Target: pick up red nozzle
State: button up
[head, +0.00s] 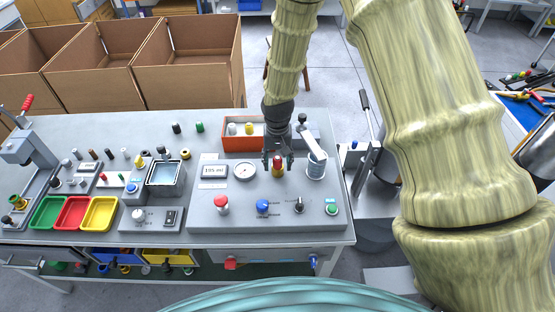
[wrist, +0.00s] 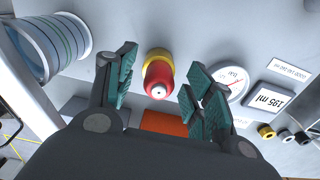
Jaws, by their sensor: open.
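The red nozzle (wrist: 158,78) has a yellow collar and a pale hole in its tip, and it points toward the wrist camera. In the head view the red nozzle (head: 278,168) stands on the grey test panel (head: 330,192), right of the round gauge (head: 245,170). My gripper (head: 277,160) is above it with the fingers spread. In the wrist view my gripper (wrist: 158,92) is open, with one green-padded finger on each side of the nozzle and visible gaps between. Nothing is held.
A clear striped cylinder (head: 316,167) stands close to the right of the nozzle. An orange bin (head: 240,144) lies behind. A red mushroom button (head: 222,203) and a blue knob (head: 262,206) rise from the panel's front. Cardboard boxes (head: 188,70) stand behind the bench.

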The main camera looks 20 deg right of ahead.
jog(key=shift+f, duration=0.25)
grip_shut()
dwell(0.3)
